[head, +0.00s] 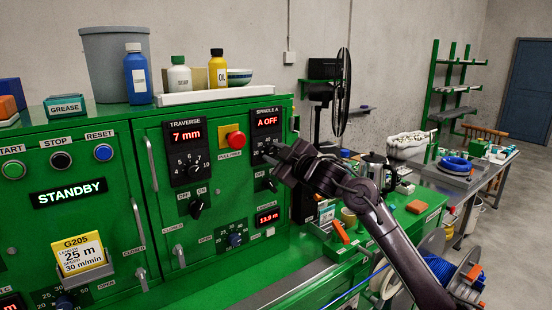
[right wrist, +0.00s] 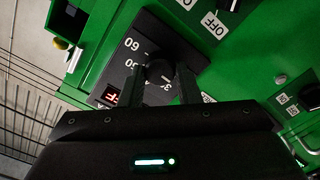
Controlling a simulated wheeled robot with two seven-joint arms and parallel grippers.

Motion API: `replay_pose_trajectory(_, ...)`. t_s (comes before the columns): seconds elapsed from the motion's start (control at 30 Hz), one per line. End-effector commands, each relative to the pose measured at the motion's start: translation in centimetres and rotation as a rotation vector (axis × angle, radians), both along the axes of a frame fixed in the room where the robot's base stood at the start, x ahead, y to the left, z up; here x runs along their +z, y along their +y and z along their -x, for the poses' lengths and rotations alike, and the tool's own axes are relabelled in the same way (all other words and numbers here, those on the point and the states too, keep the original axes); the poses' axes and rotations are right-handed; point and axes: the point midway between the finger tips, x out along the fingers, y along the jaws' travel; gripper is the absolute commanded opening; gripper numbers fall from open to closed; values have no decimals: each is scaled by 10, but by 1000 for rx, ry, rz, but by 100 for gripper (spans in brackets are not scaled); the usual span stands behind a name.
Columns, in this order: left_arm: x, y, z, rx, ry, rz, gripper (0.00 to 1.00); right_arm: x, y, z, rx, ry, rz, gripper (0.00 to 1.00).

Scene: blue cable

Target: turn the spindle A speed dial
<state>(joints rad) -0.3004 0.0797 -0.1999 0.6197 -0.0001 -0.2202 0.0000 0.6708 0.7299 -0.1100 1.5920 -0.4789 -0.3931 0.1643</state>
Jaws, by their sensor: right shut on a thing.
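The spindle A panel (head: 266,122) is a black plate on the green cabinet, with a red display reading "A OFF". Its speed dial (right wrist: 158,71) is a dark round knob with white numbers around it, seen in the right wrist view. My right gripper (head: 272,152) reaches in from the right and covers the dial in the head view. In the right wrist view my right gripper (right wrist: 160,82) has its two fingers on either side of the knob, shut on it. The dial's pointer cannot be made out. My left gripper is not in view.
A red stop button (head: 236,139) on a yellow plate sits left of the panel. An OFF/ON switch (head: 267,183) is just below the dial. Bottles and a bowl (head: 239,76) stand on the cabinet top. A kettle (head: 376,171) and a bench are to the right.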

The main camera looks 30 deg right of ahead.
Motion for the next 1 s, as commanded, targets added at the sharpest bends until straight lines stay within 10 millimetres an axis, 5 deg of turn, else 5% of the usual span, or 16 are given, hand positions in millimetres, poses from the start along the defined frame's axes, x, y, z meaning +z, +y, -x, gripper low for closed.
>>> replay_pose_trajectory(0.67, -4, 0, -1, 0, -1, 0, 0, -1, 1, 0, 1, -8, 64, 7)
replay_pose_trajectory(0.7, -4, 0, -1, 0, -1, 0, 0, -1, 1, 0, 1, -7, 63, 35)
replay_pose_trajectory(0.83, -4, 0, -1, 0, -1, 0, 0, 0, 1, 0, 1, -8, 62, 52)
replay_pose_trajectory(1.0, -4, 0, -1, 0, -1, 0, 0, 0, 0, 0, 1, -8, 61, 52)
